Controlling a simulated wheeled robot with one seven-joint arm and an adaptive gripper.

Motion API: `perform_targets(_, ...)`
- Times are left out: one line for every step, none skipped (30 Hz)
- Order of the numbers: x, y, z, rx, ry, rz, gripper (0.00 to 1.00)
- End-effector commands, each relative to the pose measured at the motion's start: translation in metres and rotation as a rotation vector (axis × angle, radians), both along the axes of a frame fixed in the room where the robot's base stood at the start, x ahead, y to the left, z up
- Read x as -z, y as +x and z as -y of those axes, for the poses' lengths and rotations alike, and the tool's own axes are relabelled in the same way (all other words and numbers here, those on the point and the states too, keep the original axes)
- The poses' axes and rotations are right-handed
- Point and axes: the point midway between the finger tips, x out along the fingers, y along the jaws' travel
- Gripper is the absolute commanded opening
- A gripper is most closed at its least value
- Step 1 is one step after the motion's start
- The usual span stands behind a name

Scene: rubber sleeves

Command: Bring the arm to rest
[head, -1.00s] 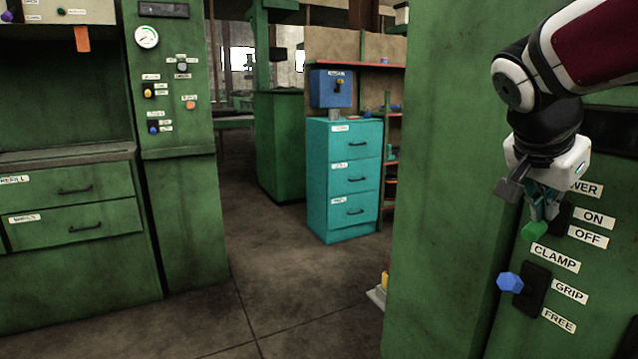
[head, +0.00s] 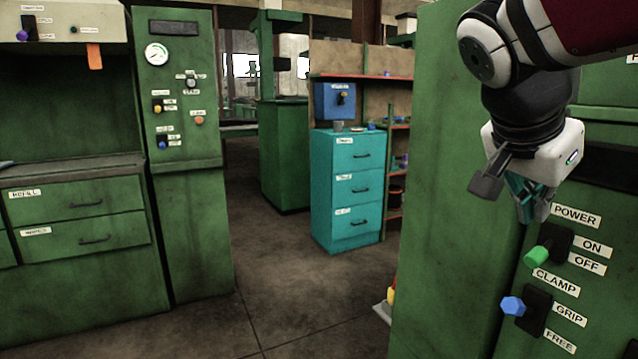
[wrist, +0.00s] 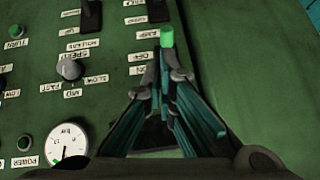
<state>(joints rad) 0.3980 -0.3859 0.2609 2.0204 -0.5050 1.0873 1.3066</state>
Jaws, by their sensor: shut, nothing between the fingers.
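My gripper (head: 535,215) is shut and empty, pointing down in front of the green machine panel at the right of the head view. The green-tipped POWER lever (head: 540,256) is just below its fingertips, with a visible gap. The lever's tip leans down and to the left from its black plate, on the OFF side. In the wrist view the fingers (wrist: 164,72) come together, and the green tip (wrist: 167,37) shows beyond them.
A blue-tipped CLAMP lever (head: 513,306) is below the green one. A gauge (wrist: 68,142) and a grey knob (wrist: 69,69) show in the wrist view. A teal drawer cabinet (head: 345,190) stands farther back. The floor (head: 275,270) between the machines is clear.

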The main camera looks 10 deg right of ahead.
Motion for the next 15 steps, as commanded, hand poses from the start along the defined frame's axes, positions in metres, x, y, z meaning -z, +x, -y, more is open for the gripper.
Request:
perform_targets(0.000,0.000,-0.001,0.000,0.000,0.000,0.00)
perform_targets(0.000,0.000,-0.001,0.000,0.000,0.000,0.00)
perform_targets(0.000,0.000,-0.001,0.000,0.000,0.000,0.00)
perform_targets(0.000,0.000,-0.001,0.000,0.000,0.000,0.00)
perform_targets(0.000,0.000,-0.001,0.000,0.000,0.000,0.00)
perform_targets(0.000,0.000,-0.001,0.000,0.000,0.000,0.00)
perform_targets(0.000,0.000,-0.001,0.000,0.000,0.000,0.00)
perform_targets(0.000,0.000,-0.001,0.000,0.000,0.000,0.00)
perform_targets(0.000,0.000,-0.001,-0.001,0.001,-0.001,0.00)
perform_targets(0.001,-0.001,-0.001,-0.003,0.001,-0.003,0.00)
perform_targets(0.002,-0.003,-0.002,-0.009,0.002,-0.009,0.00)
perform_targets(0.005,-0.007,-0.005,-0.024,0.004,-0.025,0.00)
perform_targets(0.008,-0.011,-0.008,-0.041,0.008,-0.042,0.00)
perform_targets(0.013,-0.016,-0.011,-0.065,0.010,-0.066,0.00)
perform_targets(0.020,-0.026,-0.017,-0.106,0.019,-0.106,0.00)
